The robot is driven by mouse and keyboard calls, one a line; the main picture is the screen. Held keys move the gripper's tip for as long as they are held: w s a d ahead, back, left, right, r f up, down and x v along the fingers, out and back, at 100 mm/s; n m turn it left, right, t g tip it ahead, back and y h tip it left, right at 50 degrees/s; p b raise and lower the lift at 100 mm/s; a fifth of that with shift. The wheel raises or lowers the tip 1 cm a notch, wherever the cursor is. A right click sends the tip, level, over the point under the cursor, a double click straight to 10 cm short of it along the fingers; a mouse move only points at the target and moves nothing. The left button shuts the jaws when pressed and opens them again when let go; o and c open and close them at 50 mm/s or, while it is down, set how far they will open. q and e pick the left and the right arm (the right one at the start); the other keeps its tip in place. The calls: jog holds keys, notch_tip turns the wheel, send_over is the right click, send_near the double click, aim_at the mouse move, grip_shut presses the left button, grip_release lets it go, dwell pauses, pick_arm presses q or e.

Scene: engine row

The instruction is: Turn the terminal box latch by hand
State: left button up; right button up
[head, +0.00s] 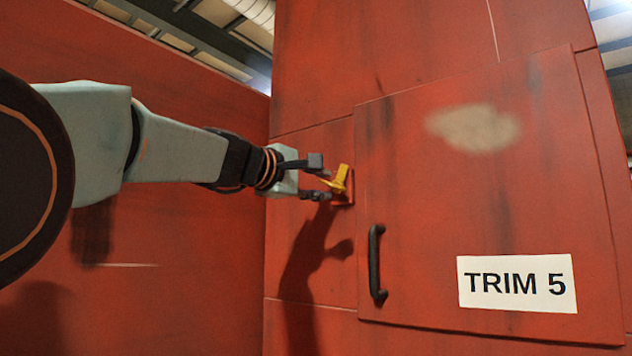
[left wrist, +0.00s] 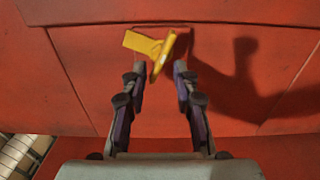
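The terminal box latch is a yellow handle (head: 341,179) on a small red base (head: 344,201), set on the red panel just left of the door. In the head view the handle is tilted. My left gripper (head: 318,177) is open at the latch, its fingers pointing right. In the left wrist view the yellow latch (left wrist: 158,50) lies at the tips of my left gripper (left wrist: 160,72), nearer the left fingertip. The fingers stand apart, and whether one touches the latch I cannot tell. My right gripper is not in view.
A red door (head: 470,210) with a black handle (head: 375,262) and a white "TRIM 5" label (head: 516,283) is right of the latch. A flat red wall (head: 170,240) runs along the left. My arm's shadow falls on the panel below the latch.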

pick_arm(q)
jog(key=v, duration=0.7)
jog(key=shift+s, duration=0.15)
jog(key=shift+o, duration=0.3)
jog(key=shift+a, duration=0.1)
